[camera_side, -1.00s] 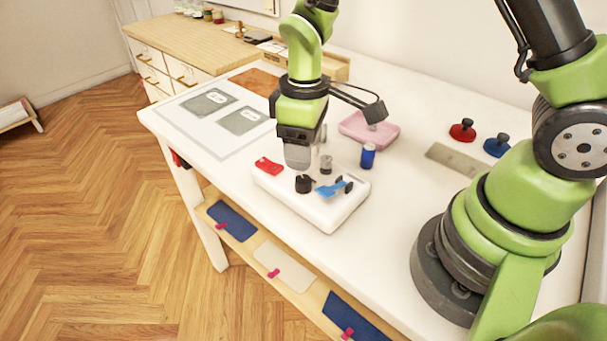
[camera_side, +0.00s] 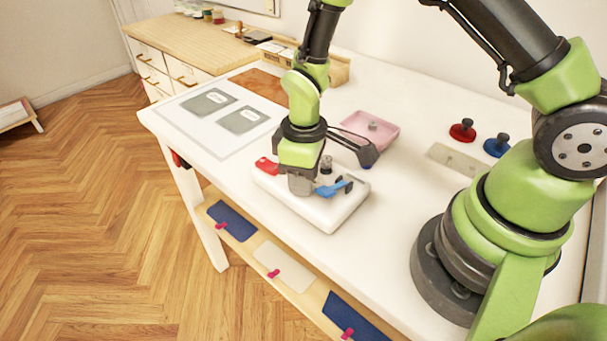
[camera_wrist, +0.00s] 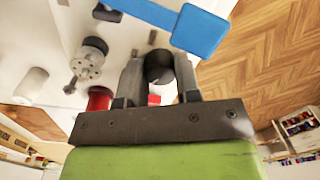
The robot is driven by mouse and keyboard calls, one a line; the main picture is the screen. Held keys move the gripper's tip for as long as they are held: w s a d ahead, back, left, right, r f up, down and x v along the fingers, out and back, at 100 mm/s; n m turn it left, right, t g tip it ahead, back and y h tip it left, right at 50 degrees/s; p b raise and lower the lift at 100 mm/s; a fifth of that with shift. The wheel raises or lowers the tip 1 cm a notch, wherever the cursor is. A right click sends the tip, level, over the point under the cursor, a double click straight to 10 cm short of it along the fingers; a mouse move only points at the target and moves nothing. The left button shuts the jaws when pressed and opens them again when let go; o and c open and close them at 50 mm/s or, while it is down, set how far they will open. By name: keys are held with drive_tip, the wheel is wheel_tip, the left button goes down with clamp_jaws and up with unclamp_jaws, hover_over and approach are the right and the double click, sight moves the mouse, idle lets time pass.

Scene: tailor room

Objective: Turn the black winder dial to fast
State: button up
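The black winder dial (camera_wrist: 159,66) shows between my fingertips in the wrist view, on the white winder unit (camera_side: 333,216). My gripper (camera_wrist: 160,72) is lowered over it, one finger on each side. The fingers look very close to the dial's sides; whether they press on it I cannot tell. In the side view my gripper (camera_side: 301,186) hides the dial. No fast marking or dial pointer is readable.
A blue lever (camera_side: 334,188) sits right beside my gripper on the unit; a red part (camera_side: 266,166) is on its left. A grey metal post (camera_side: 326,164) stands behind. A pink tray (camera_side: 371,130) and red (camera_side: 462,131) and blue (camera_side: 497,146) knobbed pieces lie farther back.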

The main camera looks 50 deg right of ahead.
idle(0.3)
drive_tip(key=m, duration=0.7)
drive_tip(key=shift+m, duration=0.3)
drive_tip(key=m, duration=0.3)
drive_tip(key=shift+m+t, duration=0.3)
drive_tip(key=m, duration=0.3)
drive_tip(key=shift+m, duration=0.3)
drive_tip(key=m, duration=0.4)
drive_tip(key=shift+a+m, duration=0.1)
drive_tip(key=shift+m, duration=2.4)
drive_tip(key=o, duration=0.9)
